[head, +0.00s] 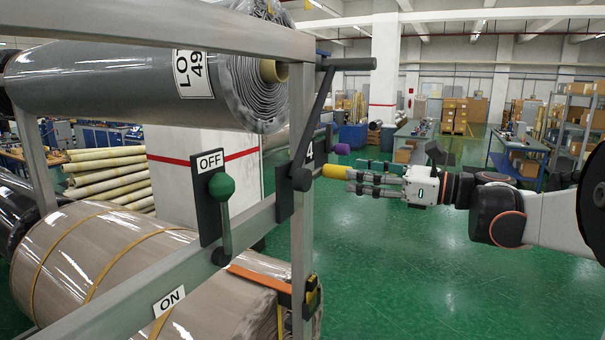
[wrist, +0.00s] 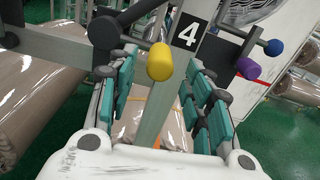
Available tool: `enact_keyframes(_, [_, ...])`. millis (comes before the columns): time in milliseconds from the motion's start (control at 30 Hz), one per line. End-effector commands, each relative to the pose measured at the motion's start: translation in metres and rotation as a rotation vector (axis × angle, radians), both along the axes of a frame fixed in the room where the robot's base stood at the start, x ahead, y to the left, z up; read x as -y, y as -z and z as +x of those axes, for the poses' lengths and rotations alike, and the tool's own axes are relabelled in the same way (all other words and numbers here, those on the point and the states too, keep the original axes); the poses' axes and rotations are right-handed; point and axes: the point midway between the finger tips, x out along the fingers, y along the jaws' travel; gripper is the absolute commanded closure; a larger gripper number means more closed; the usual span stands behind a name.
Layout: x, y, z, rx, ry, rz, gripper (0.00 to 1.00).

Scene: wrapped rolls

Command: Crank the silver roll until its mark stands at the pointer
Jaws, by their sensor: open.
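A silver-grey wrapped roll (head: 130,85) with a LOT 49 label lies across the upper left of the head view, its layered end facing right. A dark crank arm (head: 312,125) stands on the near frame, with a dark grip at its top. A yellow handle (head: 335,171) juts to the right near the arm's lower end. My gripper (head: 352,181) is open, its fingers pointing left at the yellow handle. In the wrist view the yellow handle (wrist: 160,62) appears between the open teal-padded fingers, toward their tips. I cannot make out the mark or the pointer.
A lever with a green knob (head: 221,186) stands by the OFF plate, above an ON label (head: 169,300). A brown wrapped roll (head: 110,262) lies below. A purple knob (wrist: 248,68) and a blue knob (wrist: 273,47) sit beyond the 4 plate (wrist: 188,33).

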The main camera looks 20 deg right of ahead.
Motion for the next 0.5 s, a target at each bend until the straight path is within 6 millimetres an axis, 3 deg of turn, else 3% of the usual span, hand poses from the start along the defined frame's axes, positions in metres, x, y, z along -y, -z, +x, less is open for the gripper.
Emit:
enact_keyframes(200, [0.027,0.0,-0.033,0.0,0.003,0.0,0.54])
enact_keyframes(500, [0.039,0.0,-0.051,0.001,0.001,0.001,0.54])
